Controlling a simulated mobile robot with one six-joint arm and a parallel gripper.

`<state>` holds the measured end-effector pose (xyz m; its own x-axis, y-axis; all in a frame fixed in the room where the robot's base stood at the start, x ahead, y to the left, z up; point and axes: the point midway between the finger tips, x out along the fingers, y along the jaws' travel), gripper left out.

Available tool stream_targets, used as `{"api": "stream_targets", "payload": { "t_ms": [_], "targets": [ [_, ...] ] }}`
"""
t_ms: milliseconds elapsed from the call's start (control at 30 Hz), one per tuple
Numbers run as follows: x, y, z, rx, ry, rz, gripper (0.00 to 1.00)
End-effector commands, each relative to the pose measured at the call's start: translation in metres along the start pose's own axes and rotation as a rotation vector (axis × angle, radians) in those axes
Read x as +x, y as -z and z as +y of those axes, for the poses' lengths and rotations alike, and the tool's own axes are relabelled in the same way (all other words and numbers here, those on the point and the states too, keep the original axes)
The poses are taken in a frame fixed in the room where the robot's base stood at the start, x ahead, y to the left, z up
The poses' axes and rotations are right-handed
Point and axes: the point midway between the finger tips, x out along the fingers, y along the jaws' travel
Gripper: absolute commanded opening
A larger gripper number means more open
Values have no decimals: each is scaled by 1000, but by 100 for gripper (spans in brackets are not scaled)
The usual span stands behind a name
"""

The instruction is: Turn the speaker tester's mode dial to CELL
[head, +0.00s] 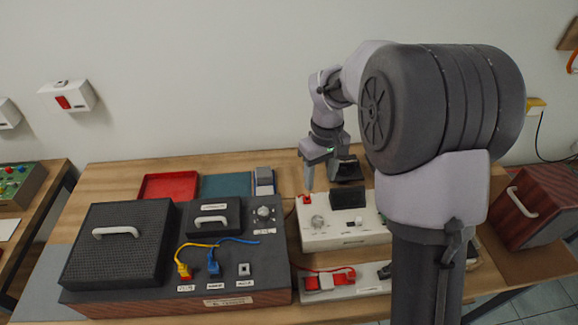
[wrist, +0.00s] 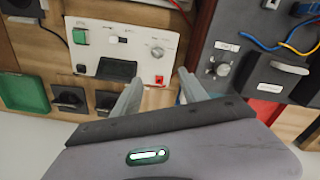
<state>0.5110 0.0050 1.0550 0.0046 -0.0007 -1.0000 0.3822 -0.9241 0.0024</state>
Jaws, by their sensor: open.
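A white instrument box (head: 345,229) with a dark screen lies flat on the bench, and it looks like the speaker tester. Its round grey dial (head: 317,221) is at the left of its face; the dial also shows in the wrist view (wrist: 157,51). The dial's markings and setting are too small to read. My gripper (head: 321,172) hangs above the far left edge of the white box, apart from the dial. In the wrist view my gripper (wrist: 158,86) is open and empty, its fingers on either side of the box's red switch (wrist: 158,80).
A dark unit (head: 279,271) with its own dial (head: 264,211), cables and a black mesh box (head: 118,245) stands to the left. A red tray (head: 168,186) and a teal mat (head: 226,185) lie behind. A white strip with a red part (head: 330,281) lies in front.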

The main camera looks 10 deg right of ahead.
Motion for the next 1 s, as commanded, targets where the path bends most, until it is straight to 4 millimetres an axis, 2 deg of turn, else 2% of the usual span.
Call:
{"api": "stream_targets", "payload": {
  "t_ms": [167,400,600,800,1000],
  "targets": [
    [34,2,1,-13,1,-11,51],
    [109,0,1,-11,2,-12,51],
    [158,0,1,-10,2,-10,51],
    [178,0,1,-10,1,-9,51],
    [179,0,1,-10,1,-7,51]
  ]
}}
